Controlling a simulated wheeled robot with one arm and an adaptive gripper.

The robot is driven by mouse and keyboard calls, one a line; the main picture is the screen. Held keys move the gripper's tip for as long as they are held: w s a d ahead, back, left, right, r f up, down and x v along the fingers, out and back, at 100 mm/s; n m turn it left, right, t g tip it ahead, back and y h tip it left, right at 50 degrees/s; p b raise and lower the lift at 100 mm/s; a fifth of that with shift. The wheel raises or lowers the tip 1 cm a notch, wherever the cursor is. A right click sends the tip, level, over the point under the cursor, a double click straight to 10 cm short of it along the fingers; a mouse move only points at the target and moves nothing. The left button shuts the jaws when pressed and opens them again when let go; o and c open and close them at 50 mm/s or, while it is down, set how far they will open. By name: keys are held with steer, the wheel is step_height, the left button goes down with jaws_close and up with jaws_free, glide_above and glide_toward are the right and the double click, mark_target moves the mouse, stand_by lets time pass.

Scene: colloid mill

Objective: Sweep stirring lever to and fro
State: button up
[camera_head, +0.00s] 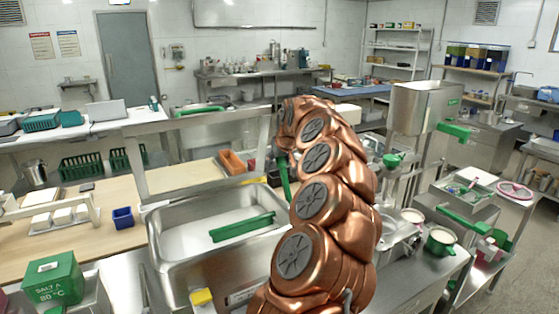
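My copper-coloured arm rises through the middle of the view and bends over at the top. My gripper is hidden at the far side of the arm, so its fingers cannot be made out. An upright green bar (284,180) shows just left of the arm, partly covered by it. Whether my gripper touches it cannot be seen. A long green bar (243,227) lies slantwise in the steel basin (176,214) over a white filling. A steel hopper (424,108) with a green handle (454,130) stands to the right. I cannot tell which green part is the stirring lever.
A green box (53,279) marked "80 °C" stands at the lower left. A blue bin (122,217) sits on the wooden worktop (100,240). A green-sided pot (440,241) stands on the steel bench right of my arm. Floor shows at the far right.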

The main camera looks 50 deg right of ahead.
steer(key=shift+o, duration=0.9)
steer(key=shift+s+d, duration=0.1)
steer(key=shift+s, duration=0.05)
steer(key=shift+s+r, duration=0.1)
steer(key=v, duration=1.1)
steer(key=shift+s+r, duration=0.2)
steer(key=shift+r, duration=0.05)
